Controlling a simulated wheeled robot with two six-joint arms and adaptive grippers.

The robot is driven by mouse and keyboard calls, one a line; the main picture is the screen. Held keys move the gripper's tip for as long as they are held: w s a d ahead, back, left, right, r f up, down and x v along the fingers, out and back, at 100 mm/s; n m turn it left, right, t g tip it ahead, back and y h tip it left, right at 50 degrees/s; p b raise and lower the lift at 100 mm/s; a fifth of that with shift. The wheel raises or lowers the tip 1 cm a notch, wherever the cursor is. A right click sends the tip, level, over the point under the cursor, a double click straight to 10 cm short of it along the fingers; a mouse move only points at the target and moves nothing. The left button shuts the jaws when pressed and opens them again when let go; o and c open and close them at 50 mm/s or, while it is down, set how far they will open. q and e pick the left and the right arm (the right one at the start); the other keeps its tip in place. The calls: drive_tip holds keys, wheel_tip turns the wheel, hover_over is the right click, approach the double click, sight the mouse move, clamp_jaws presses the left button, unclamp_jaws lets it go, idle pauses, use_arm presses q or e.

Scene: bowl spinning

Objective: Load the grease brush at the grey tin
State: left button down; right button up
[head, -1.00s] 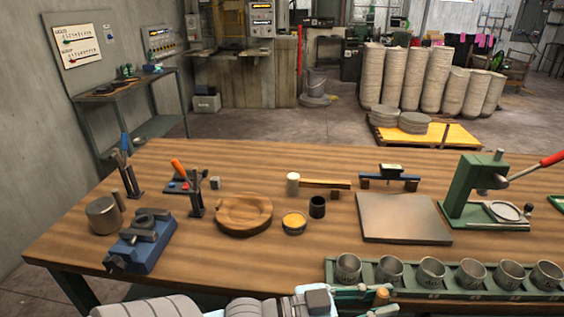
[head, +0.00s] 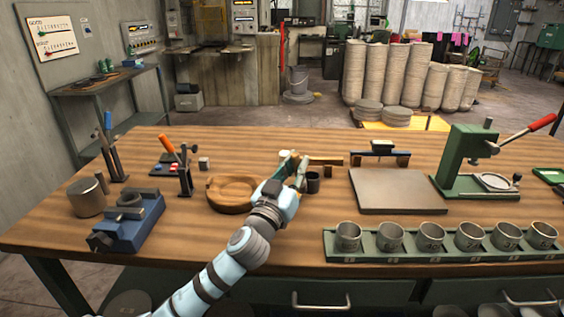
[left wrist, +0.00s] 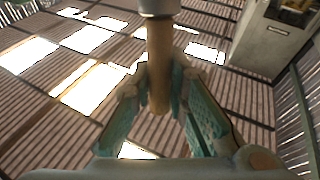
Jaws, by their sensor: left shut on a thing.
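My left gripper (head: 290,172) is at the middle of the bench, just right of the round wooden dish (head: 226,205). In the left wrist view its teal-padded fingers (left wrist: 160,105) are shut on a wooden handle (left wrist: 158,65) with a grey collar at the top. I take this to be the brush; its bristles are not visible. A small dark cup (head: 313,183) stands just right of the gripper. The round tin of yellow grease is hidden behind my left arm. A larger grey cylinder (head: 86,198) stands at the far left. My right gripper is not in view.
A blue vise (head: 128,222) and a tool stand (head: 185,180) are to the left. A mallet (head: 325,160) lies behind the gripper. A flat grey plate (head: 397,190), a green press (head: 465,160) and a rack of metal cups (head: 430,257) fill the right side.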

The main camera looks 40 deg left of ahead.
use_arm(q)
drive_tip(key=w+a+r+n+y, duration=0.1)
drive_tip(key=a+r+n+y, duration=0.1)
drive_tip(key=a+y, duration=0.15)
drive_tip(key=shift+g, duration=0.3)
drive_tip(key=f+b, duration=0.2)
drive_tip(key=a+f+b, duration=0.1)
drive_tip(key=f+b, duration=0.2)
drive_tip(key=shift+s+a, duration=0.1)
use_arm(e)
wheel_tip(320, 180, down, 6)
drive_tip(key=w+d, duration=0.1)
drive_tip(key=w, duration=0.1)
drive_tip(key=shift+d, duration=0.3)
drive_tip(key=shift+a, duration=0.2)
use_arm(q)
drive_tip(key=shift+f+b, duration=0.5)
drive_tip(key=shift+b, duration=0.3)
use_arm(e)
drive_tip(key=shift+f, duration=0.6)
